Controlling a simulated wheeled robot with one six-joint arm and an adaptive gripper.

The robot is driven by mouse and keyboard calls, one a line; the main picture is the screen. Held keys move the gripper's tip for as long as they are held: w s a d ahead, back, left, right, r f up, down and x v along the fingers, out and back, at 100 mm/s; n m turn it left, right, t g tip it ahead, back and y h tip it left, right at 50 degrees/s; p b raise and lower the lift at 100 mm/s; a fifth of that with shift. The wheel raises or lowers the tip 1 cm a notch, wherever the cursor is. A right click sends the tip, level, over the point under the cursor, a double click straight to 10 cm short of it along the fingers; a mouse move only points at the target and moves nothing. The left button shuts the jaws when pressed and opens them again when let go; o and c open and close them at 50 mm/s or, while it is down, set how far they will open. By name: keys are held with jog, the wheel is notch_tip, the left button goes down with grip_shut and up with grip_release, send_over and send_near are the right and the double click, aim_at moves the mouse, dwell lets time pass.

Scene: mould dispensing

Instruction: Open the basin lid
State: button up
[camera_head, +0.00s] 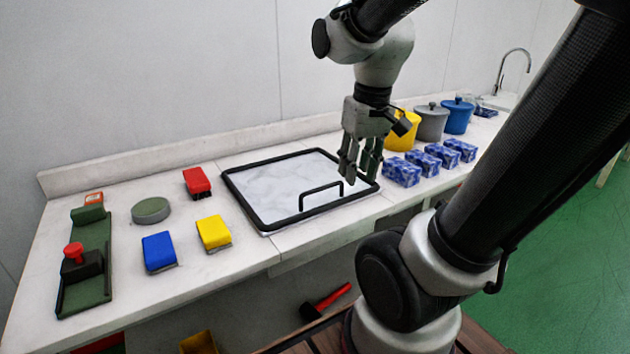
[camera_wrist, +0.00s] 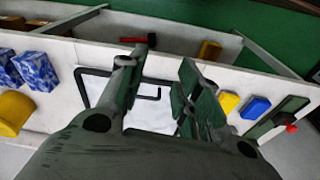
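The basin lid (camera_head: 268,188) is a pale marbled panel with a black rim, lying flat and closed in the worktop. A black bar handle (camera_head: 321,187) stands up near its front right edge. My gripper (camera_head: 359,178) hangs fingers down above the right side of the lid, to the right of the handle in the head view. Its fingers are apart and nothing is between them. In the wrist view the lid (camera_wrist: 152,118) shows between and beyond the fingers, partly hidden by them. Part of the handle (camera_wrist: 148,97) shows between the fingers, apart from them.
Blue patterned boxes (camera_head: 402,172) and yellow, grey and blue lidded pots (camera_head: 457,115) stand right of the lid. Red, yellow (camera_head: 213,233) and blue brushes, a grey-green disc (camera_head: 151,210) and a green tray fixture (camera_head: 87,262) lie left. A red-handled hammer (camera_head: 328,299) is below.

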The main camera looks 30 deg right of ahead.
jog(key=w+d+f+m+g, duration=0.1)
jog(key=w+d+f+m, duration=0.2)
jog(key=w+f+m, duration=0.65)
jog(key=m+t, duration=0.2)
jog(key=m, duration=0.5)
send_near(322, 188)
jog(key=x, duration=0.8)
jog(key=shift+w, duration=0.15)
grip_shut()
